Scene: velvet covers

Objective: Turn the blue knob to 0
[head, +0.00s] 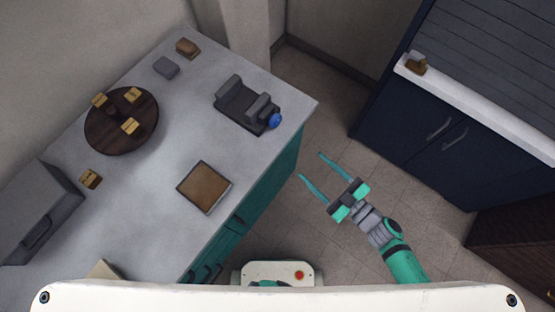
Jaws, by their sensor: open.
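The blue knob (275,121) is on the right-hand end of a dark grey device (246,105) on the grey counter, close to the counter's right edge. The knob's markings are too small to read, so its setting cannot be told. My gripper (310,164) is open and empty, with its two long teal fingers pointing up and left. In the picture it is below and to the right of the knob, over the floor beside the counter, and apart from it.
The grey counter (190,130) holds a dark round board (113,138) with yellowish blocks, and a brown-topped square tray (203,187). A grey appliance (40,215) stands at the left. Dark blue cabinets (420,125) are at the right. Floor (325,110) between is clear.

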